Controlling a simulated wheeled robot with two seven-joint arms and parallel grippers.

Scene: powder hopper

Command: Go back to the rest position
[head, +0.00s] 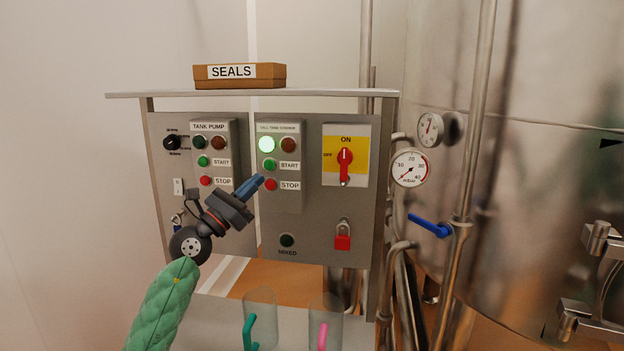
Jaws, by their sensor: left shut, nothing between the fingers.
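My left gripper (256,184) shows in the head view at the end of my arm, which comes in from the lower left in a green quilted sleeve. Its blue fingertips are shut and empty. They are in front of the grey control panel (315,228), close to the red STOP button (271,185) of the right-hand button box. I cannot tell whether they touch the panel. My right gripper is not in view.
A SEALS box (240,76) sits on the panel's top shelf. Two clear containers (260,312) stand below. A steel tank (540,170) with pipes and gauges fills the right.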

